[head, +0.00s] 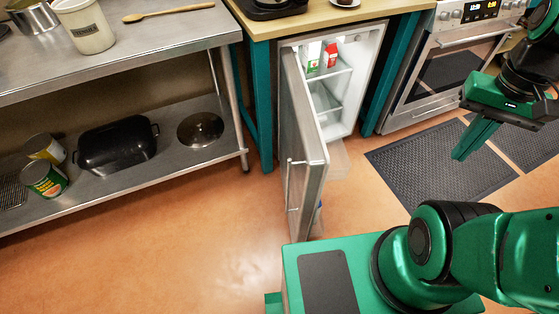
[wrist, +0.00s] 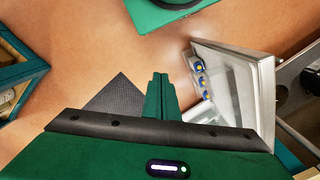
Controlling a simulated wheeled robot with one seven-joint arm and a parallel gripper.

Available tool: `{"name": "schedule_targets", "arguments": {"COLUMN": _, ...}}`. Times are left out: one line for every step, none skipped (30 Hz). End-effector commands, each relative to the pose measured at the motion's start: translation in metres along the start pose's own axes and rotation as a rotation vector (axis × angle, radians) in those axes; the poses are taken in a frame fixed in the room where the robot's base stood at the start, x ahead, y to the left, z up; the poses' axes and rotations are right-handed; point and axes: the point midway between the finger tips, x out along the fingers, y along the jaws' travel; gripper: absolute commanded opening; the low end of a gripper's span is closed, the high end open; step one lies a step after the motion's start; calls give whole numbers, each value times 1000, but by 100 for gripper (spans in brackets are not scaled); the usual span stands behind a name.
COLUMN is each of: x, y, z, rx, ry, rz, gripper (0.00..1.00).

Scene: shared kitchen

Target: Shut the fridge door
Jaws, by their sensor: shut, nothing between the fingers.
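The small fridge (head: 333,110) stands under the wooden counter with its lit interior showing. Its silver door (head: 306,150) stands wide open, hinged on the left and swung out toward me, with a vertical bar handle on its outer face. In the wrist view the door (wrist: 262,95) is at the right, with bottles in its inner shelf. My gripper (head: 458,157) is shut and empty, above the floor mat to the right of the door, apart from it. It also shows in the wrist view (wrist: 160,78), pointing at the floor, left of the door's inner side.
A steel shelf unit (head: 130,77) is left of the fridge, holding a black roaster (head: 116,144) and several cans. An oven (head: 437,72) stands to the right. A dark mat (head: 440,165) lies on the floor. Floor left of the door is clear.

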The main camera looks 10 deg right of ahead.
Motion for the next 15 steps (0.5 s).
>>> {"name": "schedule_targets", "arguments": {"x": 0, "y": 0, "z": 0, "rx": 0, "ry": 0, "rz": 0, "gripper": 0}}
{"name": "schedule_targets", "arguments": {"x": 0, "y": 0, "z": 0, "rx": 0, "ry": 0, "rz": 0, "gripper": 0}}
{"name": "schedule_targets", "arguments": {"x": 0, "y": 0, "z": 0, "rx": 0, "ry": 0, "rz": 0, "gripper": 0}}
{"name": "schedule_targets", "arguments": {"x": 0, "y": 0, "z": 0, "rx": 0, "ry": 0, "rz": 0, "gripper": 0}}
{"name": "schedule_targets", "arguments": {"x": 0, "y": 0, "z": 0, "rx": 0, "ry": 0, "rz": 0, "gripper": 0}}
{"name": "schedule_targets", "arguments": {"x": 0, "y": 0, "z": 0, "rx": 0, "ry": 0, "rz": 0, "gripper": 0}}
{"name": "schedule_targets", "arguments": {"x": 0, "y": 0, "z": 0, "rx": 0, "ry": 0, "rz": 0, "gripper": 0}}
{"name": "schedule_targets", "arguments": {"x": 0, "y": 0, "z": 0, "rx": 0, "ry": 0, "rz": 0, "gripper": 0}}
{"name": "schedule_targets", "arguments": {"x": 0, "y": 0, "z": 0, "rx": 0, "ry": 0, "rz": 0, "gripper": 0}}
{"name": "schedule_targets", "arguments": {"x": 0, "y": 0, "z": 0, "rx": 0, "ry": 0, "rz": 0, "gripper": 0}}
{"name": "schedule_targets", "arguments": {"x": 0, "y": 0, "z": 0, "rx": 0, "ry": 0, "rz": 0, "gripper": 0}}
{"name": "schedule_targets", "arguments": {"x": 0, "y": 0, "z": 0, "rx": -1, "ry": 0, "rz": 0, "gripper": 0}}
{"name": "schedule_targets", "arguments": {"x": -3, "y": 3, "z": 5, "rx": -5, "ry": 6, "rz": -2, "gripper": 0}}
{"name": "schedule_targets", "arguments": {"x": -5, "y": 4, "z": 8, "rx": -12, "ry": 12, "rz": -5, "gripper": 0}}
{"name": "schedule_targets", "arguments": {"x": -6, "y": 2, "z": 5, "rx": -25, "ry": 14, "rz": -2, "gripper": 0}}
